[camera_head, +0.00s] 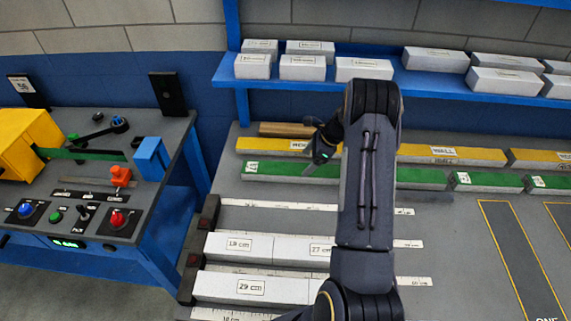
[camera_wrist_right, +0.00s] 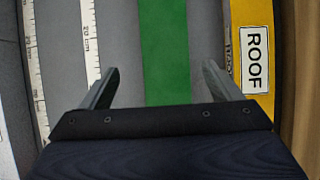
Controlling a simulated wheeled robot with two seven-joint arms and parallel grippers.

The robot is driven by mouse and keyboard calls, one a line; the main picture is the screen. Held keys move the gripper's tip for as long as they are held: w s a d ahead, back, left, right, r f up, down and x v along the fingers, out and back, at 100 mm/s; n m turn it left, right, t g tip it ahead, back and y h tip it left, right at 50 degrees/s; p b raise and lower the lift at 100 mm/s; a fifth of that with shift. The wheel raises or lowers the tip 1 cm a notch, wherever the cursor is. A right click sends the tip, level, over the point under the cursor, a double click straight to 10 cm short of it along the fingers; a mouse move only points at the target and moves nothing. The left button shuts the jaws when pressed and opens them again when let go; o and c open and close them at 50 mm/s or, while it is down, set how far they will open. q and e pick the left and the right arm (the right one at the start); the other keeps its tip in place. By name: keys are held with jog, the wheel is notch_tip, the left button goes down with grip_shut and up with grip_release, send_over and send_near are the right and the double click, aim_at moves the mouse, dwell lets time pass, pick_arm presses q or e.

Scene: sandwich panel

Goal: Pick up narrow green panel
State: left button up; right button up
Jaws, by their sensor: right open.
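A row of green panels lies along the back of the grey table. A long green panel (camera_head: 279,170) is at the left of this row, partly hidden behind my right arm. Shorter green panels (camera_head: 490,182) lie to its right. Which one is the narrow one is not clear. My right gripper (camera_head: 317,165) hangs over the long green panel. In the right wrist view a green panel (camera_wrist_right: 165,50) runs between the two fingers of the right gripper (camera_wrist_right: 157,70), which is open and empty. The fingers are apart from its edges. My left gripper is not in view.
Yellow panels (camera_head: 451,154), one marked ROOF (camera_wrist_right: 256,60), lie just behind the green row. White panels (camera_head: 255,288) and rulers (camera_head: 265,205) lie nearer. A blue shelf (camera_head: 233,86) with white blocks is above. A control bench (camera_head: 128,200) stands left.

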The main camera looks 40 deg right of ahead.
aim_at(294, 169)
jog(key=shift+w+a+f+p, duration=0.15)
jog(key=shift+w+a+f, duration=0.1)
jog(key=shift+w+f, duration=0.25)
jog(key=shift+w+a+f+p, duration=0.2)
jog(key=shift+w+f, duration=0.1)
jog(key=shift+f, duration=0.25)
jog(key=shift+w+a+f, duration=0.1)
jog(key=shift+a+f, duration=0.05)
jog(key=shift+f, duration=0.1)
jog(key=p+x, duration=0.1)
jog(key=x, duration=0.1)
jog(key=p+x, duration=0.1)
jog(key=shift+w+a+f, duration=0.2)
jog(key=shift+w, duration=0.15)
jog(key=shift+w+a+f, duration=0.15)
jog(key=shift+a+f, duration=0.05)
jog(key=shift+f, duration=0.35)
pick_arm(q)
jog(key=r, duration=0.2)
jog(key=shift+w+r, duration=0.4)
pick_arm(e)
jog(key=c, duration=1.2)
